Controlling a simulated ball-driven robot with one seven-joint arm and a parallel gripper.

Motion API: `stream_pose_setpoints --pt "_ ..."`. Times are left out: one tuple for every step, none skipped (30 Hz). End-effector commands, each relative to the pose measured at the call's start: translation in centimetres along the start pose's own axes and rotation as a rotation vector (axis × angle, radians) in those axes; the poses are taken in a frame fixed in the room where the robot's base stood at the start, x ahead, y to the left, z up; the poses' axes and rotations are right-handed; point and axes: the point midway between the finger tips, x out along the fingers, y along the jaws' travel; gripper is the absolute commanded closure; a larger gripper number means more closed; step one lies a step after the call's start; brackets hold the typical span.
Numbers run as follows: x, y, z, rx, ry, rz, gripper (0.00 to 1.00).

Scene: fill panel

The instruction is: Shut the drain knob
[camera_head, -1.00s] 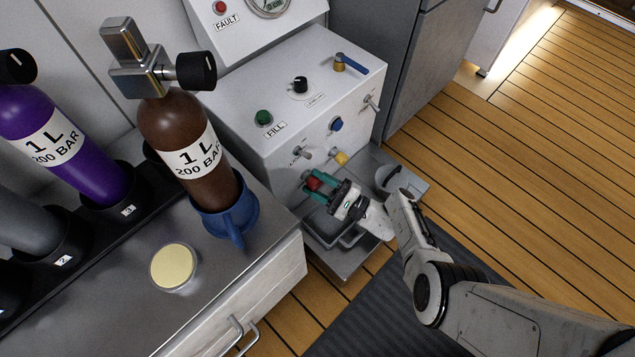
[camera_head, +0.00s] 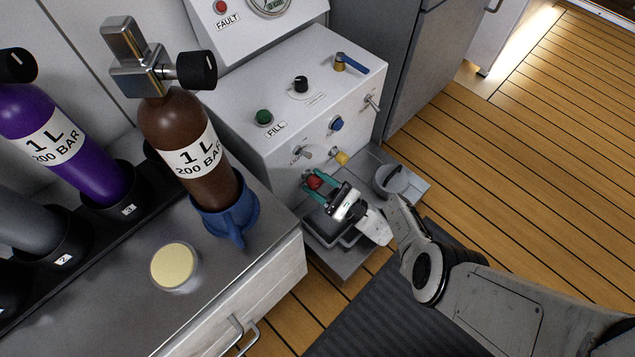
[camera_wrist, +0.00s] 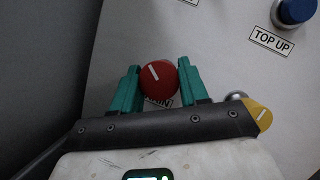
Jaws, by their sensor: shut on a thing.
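The drain knob (camera_wrist: 159,77) is a round red knob with a white line across its face, low on the front of the white panel box. The line tilts a little to the left at its top. A label under it is partly hidden. It also shows in the head view (camera_head: 314,182). My gripper (camera_wrist: 158,80) has its two green fingers on the left and right sides of the knob, shut on it. The gripper also shows in the head view (camera_head: 316,183), reaching from the lower right.
A yellow knob (camera_head: 341,158), a blue TOP UP knob (camera_wrist: 296,10) and toggle switches share the panel front. A grey tray with a bucket (camera_head: 391,182) lies below. A counter with a brown cylinder (camera_head: 186,145) stands left. The wooden floor at right is clear.

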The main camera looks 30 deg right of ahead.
Motion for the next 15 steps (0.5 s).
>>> stream_pose_setpoints --pt "-0.03 -0.20 -0.27 -0.003 0.009 -0.005 0.54" --pt "-0.03 -0.19 -0.26 -0.003 0.009 -0.005 0.51" --pt "-0.03 -0.18 -0.25 -0.003 0.009 -0.005 0.47" --pt "-0.03 -0.16 -0.23 -0.002 0.008 -0.004 0.44" --pt "-0.03 -0.15 -0.22 -0.002 0.008 -0.004 0.42" --pt "-0.02 -0.13 -0.19 -0.002 0.007 -0.003 0.38" --pt "-0.02 -0.11 -0.18 -0.002 0.006 -0.003 0.35" --pt "-0.02 -0.10 -0.17 -0.002 0.006 -0.003 0.35" --pt "-0.02 -0.08 -0.15 -0.002 0.006 -0.002 0.35" --pt "-0.02 -0.07 -0.14 -0.001 0.005 -0.002 0.35" --pt "-0.02 -0.06 -0.14 -0.001 0.005 -0.002 0.35" --pt "-0.02 -0.05 -0.12 -0.001 0.005 -0.001 0.35" --pt "-0.02 -0.04 -0.12 -0.001 0.005 -0.001 0.35" --pt "-0.05 -0.04 -0.12 -0.001 0.005 -0.001 0.35" --pt "-0.14 -0.04 -0.12 -0.001 0.005 -0.001 0.35"
